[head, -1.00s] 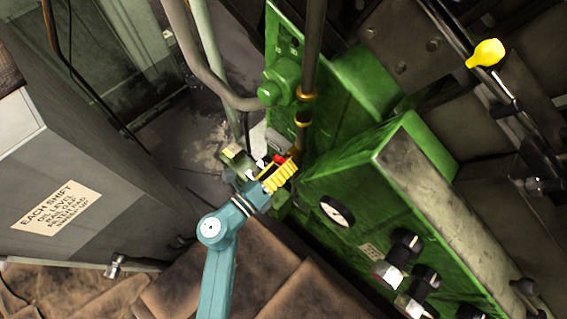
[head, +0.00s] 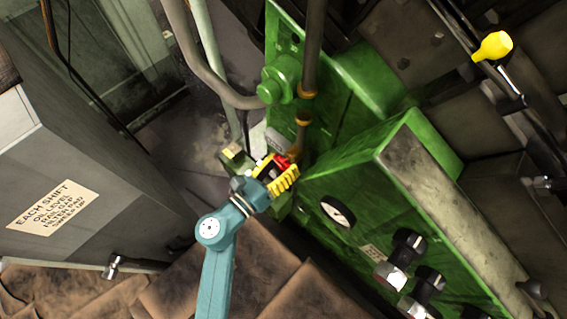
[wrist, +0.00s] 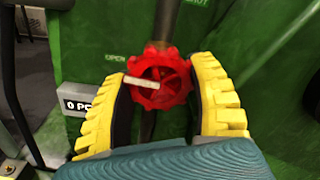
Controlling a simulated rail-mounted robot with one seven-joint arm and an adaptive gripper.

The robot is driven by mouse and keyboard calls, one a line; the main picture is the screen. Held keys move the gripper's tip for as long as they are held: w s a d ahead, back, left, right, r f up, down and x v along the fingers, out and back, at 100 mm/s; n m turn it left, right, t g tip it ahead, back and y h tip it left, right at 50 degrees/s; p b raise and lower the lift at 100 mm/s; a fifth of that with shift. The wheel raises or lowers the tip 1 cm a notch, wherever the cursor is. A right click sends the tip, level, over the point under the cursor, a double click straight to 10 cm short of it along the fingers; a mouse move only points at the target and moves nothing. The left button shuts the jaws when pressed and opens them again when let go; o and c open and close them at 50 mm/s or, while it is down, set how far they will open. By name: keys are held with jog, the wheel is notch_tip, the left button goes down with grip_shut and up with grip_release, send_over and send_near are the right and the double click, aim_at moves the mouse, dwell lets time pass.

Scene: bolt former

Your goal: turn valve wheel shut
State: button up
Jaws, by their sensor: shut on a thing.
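The valve wheel (wrist: 160,92) is red with a scalloped rim. A pale bar across it points left, with its end between the left finger and the hub. In the head view the red wheel (head: 283,160) shows at the tip of my arm, partly covered by the fingers. My gripper (wrist: 162,76) has yellow ribbed fingers with dark inner pads, one on each side of the wheel, and is shut on it. It also shows in the head view (head: 277,170). The green panel behind carries an "OPEN" mark (wrist: 115,58) upper left of the wheel and a partly cut "SHUT" mark (wrist: 198,3) above right.
A vertical pipe (head: 312,60) runs down to the wheel beside the green machine (head: 360,165). A dial gauge (head: 338,211) and several knobs stand right of my arm. A grey cabinet (head: 90,150) is at left.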

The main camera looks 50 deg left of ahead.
dwell(0.4)
jog(key=o, duration=1.2)
